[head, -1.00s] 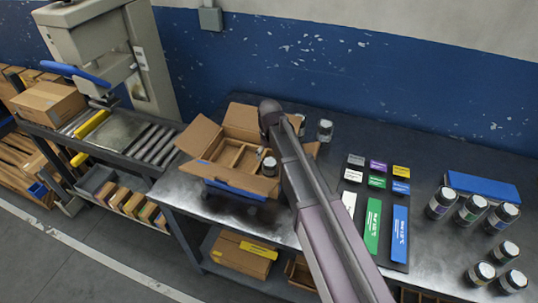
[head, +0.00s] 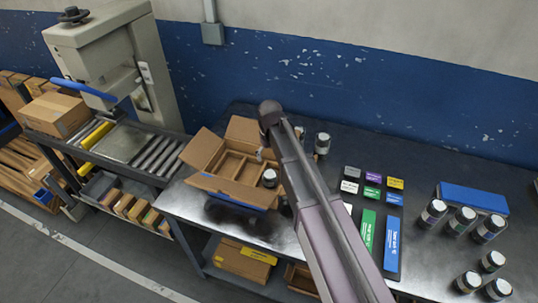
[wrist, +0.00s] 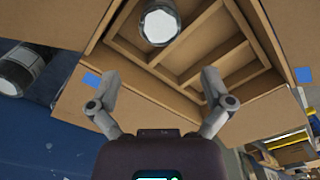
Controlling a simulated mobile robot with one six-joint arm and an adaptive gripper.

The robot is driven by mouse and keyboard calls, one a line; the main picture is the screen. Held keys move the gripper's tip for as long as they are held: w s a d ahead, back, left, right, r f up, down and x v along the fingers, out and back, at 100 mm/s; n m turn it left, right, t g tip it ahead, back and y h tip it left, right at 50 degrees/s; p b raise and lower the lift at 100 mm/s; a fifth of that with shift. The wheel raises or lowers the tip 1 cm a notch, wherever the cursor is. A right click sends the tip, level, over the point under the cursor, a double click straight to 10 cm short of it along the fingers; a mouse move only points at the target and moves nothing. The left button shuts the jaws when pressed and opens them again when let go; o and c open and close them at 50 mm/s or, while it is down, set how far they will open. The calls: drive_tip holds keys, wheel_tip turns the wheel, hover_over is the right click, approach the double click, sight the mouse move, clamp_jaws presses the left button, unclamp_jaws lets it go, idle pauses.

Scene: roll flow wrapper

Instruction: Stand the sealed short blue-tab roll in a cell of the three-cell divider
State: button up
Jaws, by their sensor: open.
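An open cardboard box (head: 205,186) on the table holds a cardboard divider (head: 232,166), also seen in the wrist view (wrist: 203,66). A roll (head: 270,178) with a white top and dark side stands upright at the divider's right side; it is at the top of the wrist view (wrist: 158,26). Its tab colour is not visible, and its lower part is hidden. My gripper (wrist: 160,86) is open and empty, over the box's flap and rim beside the divider, apart from the roll. In the head view my arm hides the gripper and the box's right side.
Several rolls (head: 464,220) stand at the right by a blue-topped case (head: 473,198). Coloured label cards (head: 368,229) lie in the middle. A sealing machine (head: 105,60) and roller conveyor (head: 165,157) stand left.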

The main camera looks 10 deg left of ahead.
idle(0.8)
drive_tip(key=s+d+m, duration=0.2)
drive_tip(key=s+d, duration=0.2)
drive_tip(key=d, duration=0.6)
drive_tip(key=s+d+m, duration=0.3)
drive_tip(key=s+d, duration=0.1)
drive_tip(key=d, duration=0.7)
drive_tip(key=s+d+m, duration=0.2)
drive_tip(key=s+d, duration=0.3)
drive_tip(key=d, duration=0.6)
